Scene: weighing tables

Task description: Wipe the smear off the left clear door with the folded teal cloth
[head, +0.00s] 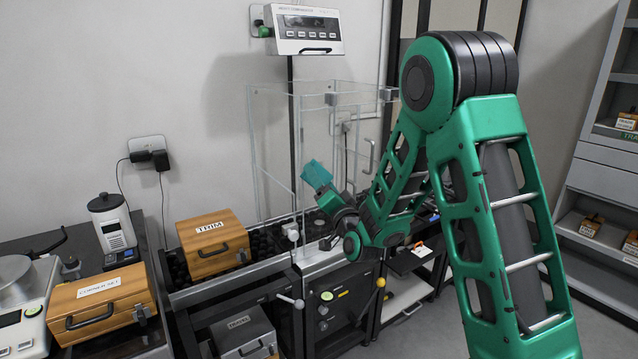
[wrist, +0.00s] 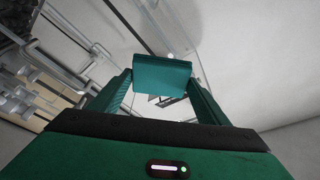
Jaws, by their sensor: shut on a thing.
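The folded teal cloth (head: 316,173) is held up in front of the clear case in the head view. In the wrist view the cloth (wrist: 162,76) spans the gap between my fingertips. My gripper (head: 324,190) is shut on it, and its fingers (wrist: 160,84) show on both sides of the cloth in the wrist view. The left clear door (head: 272,140) is a see-through pane at the left of the case, left of the cloth. I cannot tell whether the cloth touches any pane. I cannot make out the smear in either view.
A wooden TRIM box (head: 212,245) stands left of the case, with another wooden box (head: 100,305) and a balance (head: 22,310) further left. A display unit (head: 304,30) hangs above. Shelves (head: 605,190) stand at the right. Thin clear panes and handles surround my gripper.

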